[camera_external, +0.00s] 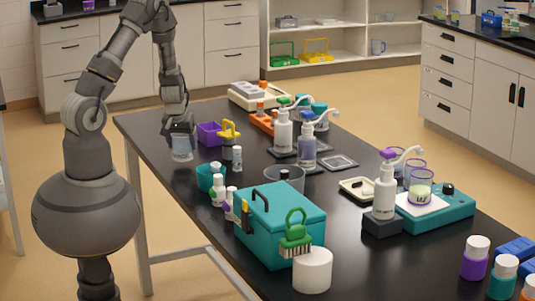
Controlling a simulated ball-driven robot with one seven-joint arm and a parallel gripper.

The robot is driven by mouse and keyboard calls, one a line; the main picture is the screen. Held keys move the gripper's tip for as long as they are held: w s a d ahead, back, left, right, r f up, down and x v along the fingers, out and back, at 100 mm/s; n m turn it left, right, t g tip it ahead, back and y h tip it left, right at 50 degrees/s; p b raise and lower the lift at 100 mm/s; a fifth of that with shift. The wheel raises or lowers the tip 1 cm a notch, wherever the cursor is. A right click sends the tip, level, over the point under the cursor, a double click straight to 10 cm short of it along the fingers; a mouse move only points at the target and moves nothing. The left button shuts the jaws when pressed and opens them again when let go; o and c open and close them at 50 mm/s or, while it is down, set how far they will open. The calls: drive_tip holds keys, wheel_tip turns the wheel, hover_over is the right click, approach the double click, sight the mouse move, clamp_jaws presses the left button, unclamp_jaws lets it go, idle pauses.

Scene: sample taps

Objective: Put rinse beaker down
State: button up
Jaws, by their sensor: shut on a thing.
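My gripper (179,123) points down at the far left part of the black table. It is shut on a clear beaker (182,148), which hangs upright below the fingers and looks to hold a pale liquid. The beaker is close to the table's left edge; whether its base touches the table top I cannot tell. Another clear beaker-like vessel (285,180) stands near the teal box, apart from my gripper.
A purple bin (209,134) stands just right of the held beaker. A teal cup (204,178), small bottles (218,192) and a teal box (270,233) stand nearer. Pump bottles (283,131) stand to the right. The black table (150,121) has some bare room at its far left.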

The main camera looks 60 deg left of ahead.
wheel_tip(320, 180, down, 2)
drive_tip(key=shift+f+b, duration=0.2)
drive_tip(key=shift+b, duration=0.1)
drive_tip(key=shift+r, duration=0.15)
drive_tip(key=o, duration=1.1)
drive_tip(key=shift+o, duration=0.2)
drive_tip(key=p+v, duration=0.6)
drive_tip(key=v, duration=0.6)
drive_tip(key=shift+a, duration=0.1)
